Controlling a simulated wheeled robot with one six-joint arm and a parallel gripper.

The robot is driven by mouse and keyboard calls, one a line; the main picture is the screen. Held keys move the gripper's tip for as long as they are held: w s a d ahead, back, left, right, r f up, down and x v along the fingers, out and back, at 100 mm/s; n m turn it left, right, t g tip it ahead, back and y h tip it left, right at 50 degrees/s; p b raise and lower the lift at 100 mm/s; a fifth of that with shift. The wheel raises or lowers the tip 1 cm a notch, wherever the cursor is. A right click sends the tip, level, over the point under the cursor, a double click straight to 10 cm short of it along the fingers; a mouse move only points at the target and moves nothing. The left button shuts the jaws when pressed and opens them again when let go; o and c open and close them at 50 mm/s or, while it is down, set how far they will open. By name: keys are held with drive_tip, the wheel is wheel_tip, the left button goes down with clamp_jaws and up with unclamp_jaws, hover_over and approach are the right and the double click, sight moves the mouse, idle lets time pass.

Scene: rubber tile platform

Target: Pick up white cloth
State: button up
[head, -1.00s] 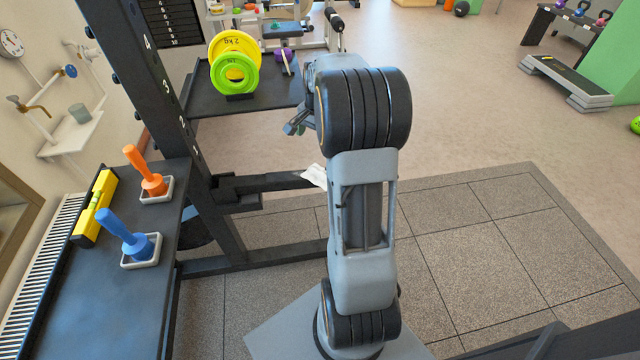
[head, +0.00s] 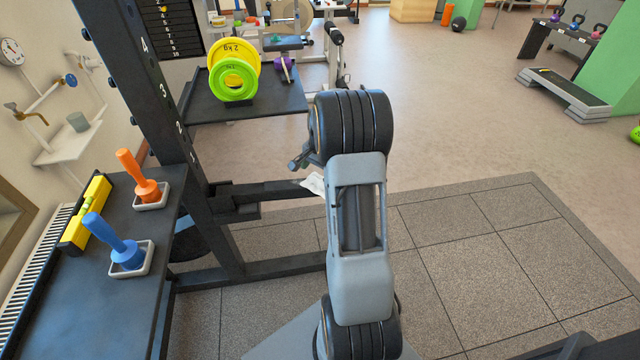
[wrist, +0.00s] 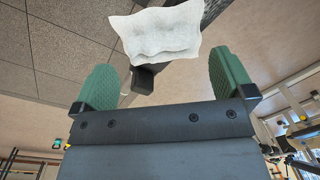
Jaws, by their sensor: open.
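The white cloth (wrist: 160,32) shows in the wrist view, crumpled, at the top centre beyond my fingertips. In the head view only a small part of the cloth (head: 313,183) shows beside my arm, by the dark rack's low bar; my arm hides the rest. My gripper (wrist: 168,82) is open, with its two green fingers wide apart and nothing between them. The cloth lies ahead of the gap between the fingers, and it appears apart from them. In the head view the fingers are mostly hidden behind my arm.
The dark rack (head: 165,95) stands left of my arm, with a shelf (head: 205,108) holding a yellow and a green weight plate (head: 233,80). A dark table (head: 100,290) at the left holds an orange tool (head: 142,177) and a blue tool (head: 115,241). Tiled floor at right is clear.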

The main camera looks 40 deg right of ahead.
sight(318, 179)
wheel_tip(318, 179, down, 4)
drive_tip(key=shift+a+r+b, duration=0.1)
drive_tip(key=shift+r+b, duration=0.05)
drive_tip(key=shift+b, duration=0.2)
drive_tip(key=c, duration=0.7)
drive_tip(key=shift+c, duration=0.2)
drive_tip(key=shift+r, duration=0.2)
